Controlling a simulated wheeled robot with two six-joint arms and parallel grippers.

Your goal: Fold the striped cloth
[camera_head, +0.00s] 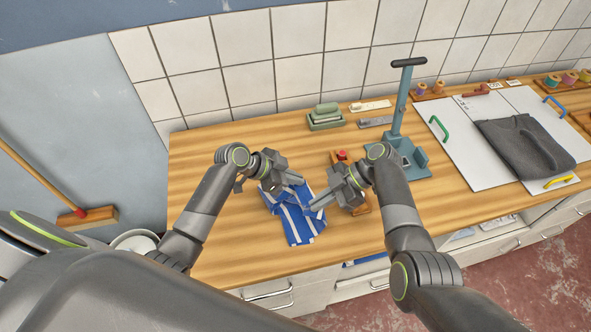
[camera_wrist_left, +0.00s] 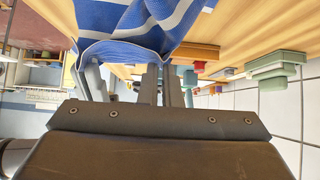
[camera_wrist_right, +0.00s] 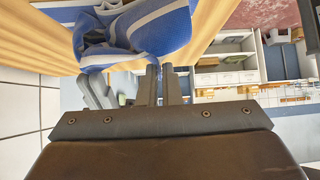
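The striped cloth (camera_head: 299,222), blue with white stripes, lies rumpled on the wooden table in front of me. My left gripper (camera_head: 292,179) is at its far edge, and my right gripper (camera_head: 316,203) is at its right side. In the left wrist view the cloth (camera_wrist_left: 140,25) hangs over the fingertips (camera_wrist_left: 135,70). In the right wrist view a bunched fold of the cloth (camera_wrist_right: 130,30) lies at the fingertips (camera_wrist_right: 130,72). The cloth hides the finger ends, so I cannot tell whether either gripper pinches it.
A wooden block with a red knob (camera_head: 342,156) stands close to my right gripper. Behind are green blocks (camera_head: 325,117) and a blue-grey stand (camera_head: 398,105). A dark grey garment (camera_head: 525,147) lies on white boards at the right. The table left of the cloth is clear.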

